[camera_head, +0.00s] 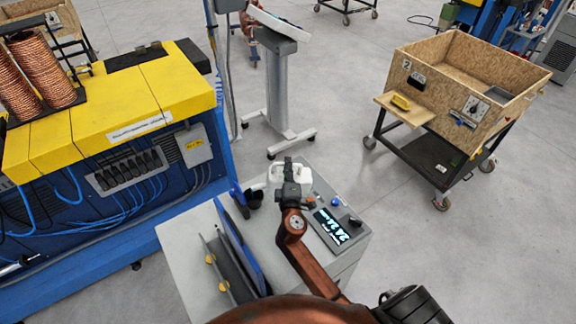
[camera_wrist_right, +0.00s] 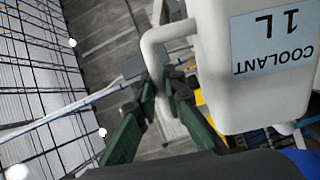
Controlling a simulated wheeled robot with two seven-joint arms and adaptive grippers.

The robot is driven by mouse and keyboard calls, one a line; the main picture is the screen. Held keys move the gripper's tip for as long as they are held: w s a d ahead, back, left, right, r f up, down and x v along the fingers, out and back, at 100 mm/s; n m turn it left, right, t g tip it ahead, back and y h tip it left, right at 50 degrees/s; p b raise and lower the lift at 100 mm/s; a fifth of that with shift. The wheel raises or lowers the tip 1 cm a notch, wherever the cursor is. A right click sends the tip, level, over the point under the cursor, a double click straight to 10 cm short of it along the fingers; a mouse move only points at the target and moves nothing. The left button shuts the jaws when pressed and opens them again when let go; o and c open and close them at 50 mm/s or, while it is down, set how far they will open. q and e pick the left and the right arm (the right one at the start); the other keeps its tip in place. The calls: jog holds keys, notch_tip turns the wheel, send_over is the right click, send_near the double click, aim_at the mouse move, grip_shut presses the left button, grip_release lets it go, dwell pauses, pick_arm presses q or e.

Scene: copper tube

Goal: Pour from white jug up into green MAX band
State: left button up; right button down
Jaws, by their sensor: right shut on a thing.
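The white jug (camera_head: 276,174) is at the far end of the grey cabinet top in the head view, partly hidden behind my right gripper (camera_head: 289,168). In the right wrist view the jug (camera_wrist_right: 225,95) fills the upper right, with a pale blue label reading COOLANT 1L, upside down in that picture. My right gripper (camera_wrist_right: 160,85) is shut on the jug's handle, its green fingers on both sides. I cannot tell whether the jug touches the cabinet top. No green MAX band can be made out. My left gripper is not in view.
The grey cabinet (camera_head: 184,243) carries a blue panel (camera_head: 238,243), a lit display (camera_head: 331,227), a dark cup (camera_head: 254,197) and small blue and black parts. A yellow and blue machine (camera_head: 150,90) stands left. A wooden crate cart (camera_head: 440,100) stands right, with open floor between.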

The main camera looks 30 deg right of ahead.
jog(key=shift+w+a+r+n+p, duration=0.3)
jog(key=shift+a+r+n+p, duration=0.25)
jog(key=shift+r+p, duration=0.1)
dwell(2.0)
